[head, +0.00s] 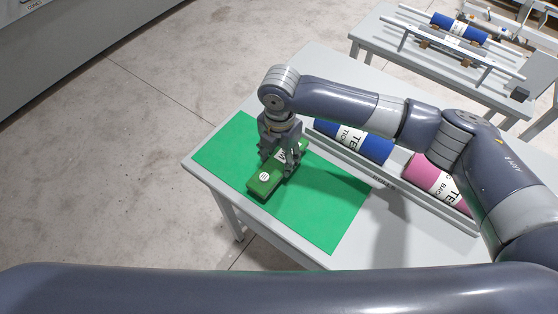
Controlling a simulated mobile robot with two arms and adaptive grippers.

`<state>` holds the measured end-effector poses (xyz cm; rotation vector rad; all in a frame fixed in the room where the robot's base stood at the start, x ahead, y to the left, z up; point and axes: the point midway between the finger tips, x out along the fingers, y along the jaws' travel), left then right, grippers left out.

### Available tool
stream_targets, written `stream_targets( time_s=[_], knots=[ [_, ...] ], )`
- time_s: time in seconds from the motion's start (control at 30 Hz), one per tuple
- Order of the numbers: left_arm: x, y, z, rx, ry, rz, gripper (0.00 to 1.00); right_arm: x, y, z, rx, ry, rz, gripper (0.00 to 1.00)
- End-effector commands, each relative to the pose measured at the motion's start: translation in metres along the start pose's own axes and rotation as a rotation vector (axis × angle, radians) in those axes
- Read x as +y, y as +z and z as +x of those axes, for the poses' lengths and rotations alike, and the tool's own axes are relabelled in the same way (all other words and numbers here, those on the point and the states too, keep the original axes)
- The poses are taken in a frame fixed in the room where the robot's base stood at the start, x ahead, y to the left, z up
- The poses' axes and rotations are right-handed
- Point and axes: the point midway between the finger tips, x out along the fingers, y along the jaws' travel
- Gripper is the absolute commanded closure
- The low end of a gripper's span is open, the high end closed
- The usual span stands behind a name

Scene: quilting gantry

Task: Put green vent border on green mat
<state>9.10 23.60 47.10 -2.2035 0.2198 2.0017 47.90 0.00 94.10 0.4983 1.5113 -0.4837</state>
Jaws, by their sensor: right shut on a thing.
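The green vent border (263,184) is a green block-like piece with a white round label on its near end and a white label partly hidden by the fingers. It is over the middle of the green mat (325,225), which lies on the grey table. I cannot tell for sure whether it touches the mat. My right gripper (279,170) points down and is shut on the green vent border. My left gripper is not in view.
A grey rack behind the mat holds a blue roll (354,141) and a pink roll (437,180). Another table with a blue roll (459,28) on a frame stands at the back right. The front and right parts of the mat are clear.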

Motion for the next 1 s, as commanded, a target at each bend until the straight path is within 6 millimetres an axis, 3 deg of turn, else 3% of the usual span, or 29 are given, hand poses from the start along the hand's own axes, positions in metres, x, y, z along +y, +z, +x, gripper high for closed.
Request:
stream_targets(
  time_s=[0.3,0.7,0.73,0.8,1.0],
  knots=[
    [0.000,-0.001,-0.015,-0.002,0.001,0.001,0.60,0.000,0.001,0.031,0.000,-0.002,0.000,0.75],
    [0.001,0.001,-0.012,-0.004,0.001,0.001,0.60,0.001,0.001,0.039,0.000,0.000,0.000,0.75],
    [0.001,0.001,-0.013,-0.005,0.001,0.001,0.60,0.001,0.001,0.039,0.000,0.000,0.000,0.46],
    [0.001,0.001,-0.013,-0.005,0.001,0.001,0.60,0.001,0.001,0.038,0.000,0.000,0.000,0.30],
    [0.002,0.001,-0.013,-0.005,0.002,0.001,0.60,0.001,0.001,0.038,-0.001,0.000,0.000,0.30]
  ],
)
